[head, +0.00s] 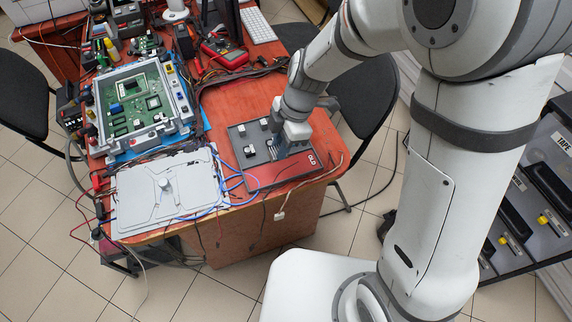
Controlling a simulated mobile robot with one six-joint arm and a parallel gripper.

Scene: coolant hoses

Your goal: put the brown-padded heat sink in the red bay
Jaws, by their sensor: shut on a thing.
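My gripper (292,139) points down over the right part of a flat tray (238,132) at the table's front right corner. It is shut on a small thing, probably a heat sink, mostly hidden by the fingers. I cannot see any brown pad on it. The tray has a dark grey part with several small pale and dark blocks (250,150) on it. The red bay (270,177), marked "OLD", runs along its front edge. The gripper is just behind the red bay. I cannot tell whether the held thing touches the tray.
An open grey case with a green circuit board (130,108) stands at the left. A grey lid (135,202) with a knob lies in front of it. Blue cables (236,184) run between lid and tray. A multimeter (226,50) and keyboard (258,26) are behind.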

